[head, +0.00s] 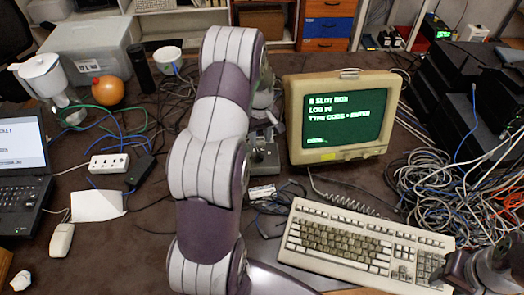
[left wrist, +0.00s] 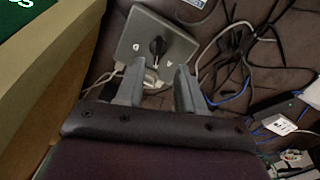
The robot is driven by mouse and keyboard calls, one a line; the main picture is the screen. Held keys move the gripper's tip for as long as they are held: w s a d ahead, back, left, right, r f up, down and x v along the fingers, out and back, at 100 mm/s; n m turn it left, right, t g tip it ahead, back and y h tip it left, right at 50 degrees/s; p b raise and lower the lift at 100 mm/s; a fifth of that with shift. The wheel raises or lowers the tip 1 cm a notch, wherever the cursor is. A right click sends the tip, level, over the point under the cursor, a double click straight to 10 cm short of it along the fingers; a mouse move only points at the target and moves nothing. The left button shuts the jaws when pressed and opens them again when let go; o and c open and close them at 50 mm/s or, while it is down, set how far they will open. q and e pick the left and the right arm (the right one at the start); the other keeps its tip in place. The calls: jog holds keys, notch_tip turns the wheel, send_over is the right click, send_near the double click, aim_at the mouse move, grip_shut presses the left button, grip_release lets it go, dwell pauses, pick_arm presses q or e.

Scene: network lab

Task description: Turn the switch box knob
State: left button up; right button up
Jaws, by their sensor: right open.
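The switch box (left wrist: 178,45) is a grey metal box with a black knob (left wrist: 157,46) on its face and small white marks around it. In the head view the switch box (head: 265,160) stands left of the monitor, partly hidden behind my left arm. My left gripper (left wrist: 158,75) is open, its two fingers apart at the near edge of the box, with the knob just beyond the tips and nothing between them. In the head view my left gripper (head: 262,138) is small and mostly hidden by my arm. My right gripper (head: 487,273) is at the bottom right corner, away from the box.
A beige monitor (head: 340,120) stands right beside the switch box, and a keyboard (head: 365,245) lies in front of it. Tangled cables (head: 450,190) fill the right side. A power strip (head: 109,163), a laptop (head: 22,180) and a mouse (head: 62,240) lie at left.

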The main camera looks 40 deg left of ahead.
aim_at(260, 155)
pick_arm(q)
notch_tip(260, 155, down, 8)
jog(key=shift+w+p, duration=0.1)
jog(key=shift+p, duration=0.2)
grip_shut()
